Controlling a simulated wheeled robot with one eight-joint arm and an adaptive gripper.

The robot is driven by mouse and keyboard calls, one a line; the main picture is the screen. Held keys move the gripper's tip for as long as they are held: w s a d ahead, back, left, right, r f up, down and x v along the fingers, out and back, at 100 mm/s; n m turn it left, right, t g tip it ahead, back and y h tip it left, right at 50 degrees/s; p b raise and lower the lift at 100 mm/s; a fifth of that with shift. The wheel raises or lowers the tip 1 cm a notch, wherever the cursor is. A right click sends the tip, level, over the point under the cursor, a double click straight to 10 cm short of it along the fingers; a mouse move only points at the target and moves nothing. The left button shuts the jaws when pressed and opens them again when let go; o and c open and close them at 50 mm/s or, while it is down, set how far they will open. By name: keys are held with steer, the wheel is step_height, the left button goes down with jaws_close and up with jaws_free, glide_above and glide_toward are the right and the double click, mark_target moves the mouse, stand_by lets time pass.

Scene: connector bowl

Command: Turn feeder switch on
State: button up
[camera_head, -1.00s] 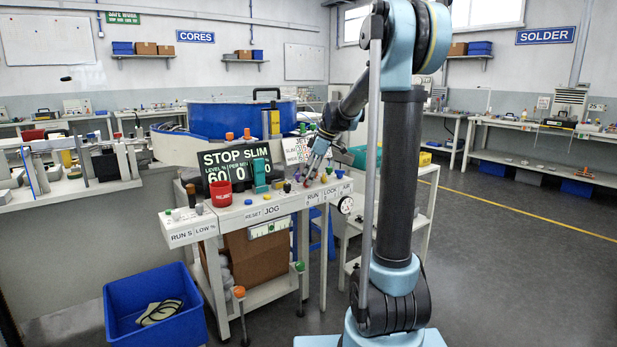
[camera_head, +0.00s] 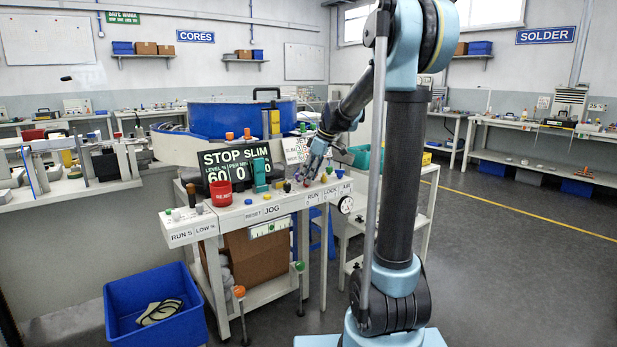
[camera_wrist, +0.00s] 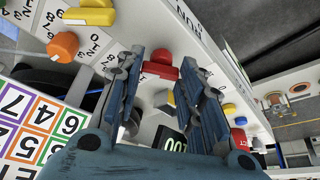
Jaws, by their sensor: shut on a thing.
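A red switch handle (camera_wrist: 160,70) on a pale console face shows in the wrist view, beside a label reading RUN. My gripper (camera_wrist: 163,66) has its two ribbed fingers on either side of this handle and is shut on it. In the head view my gripper (camera_head: 311,178) is low over the right part of the console (camera_head: 250,214), above the RUN and LOCK labels. The fingers hide most of the switch there. The display board (camera_head: 235,168) reads STOP and SLIM.
A yellow knob (camera_wrist: 166,102) and a blue button (camera_wrist: 229,109) are on the other side. A red cup-like part (camera_head: 221,193) and a green block (camera_head: 261,175) stand further left.

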steer(key=m, duration=0.2)
steer(key=m+t, duration=0.1)
steer(key=m, duration=0.1)
steer(key=shift+s+a+t+h, duration=0.1)
steer(key=shift+s+t+h, duration=0.05)
steer(key=shift+t+h, duration=0.2)
steer(key=m+h, duration=0.1)
steer(key=m, duration=0.3)
steer(key=shift+a+t, duration=0.15)
steer(key=shift+t, duration=0.2)
steer(key=m+h, duration=0.1)
steer(key=m, duration=0.1)
steer(key=m+h, duration=0.1)
steer(key=m, duration=0.1)
steer(key=shift+a+t, duration=0.2)
steer(key=shift+t, duration=0.1)
steer(key=shift+a+m+h, duration=0.1)
steer(key=shift+m+h, duration=0.45)
steer(key=shift+m, duration=1.25)
steer(key=o, duration=1.1)
steer(key=shift+s, duration=0.1)
steer(key=shift+c, duration=0.2)
steer(key=shift+r, duration=0.1)
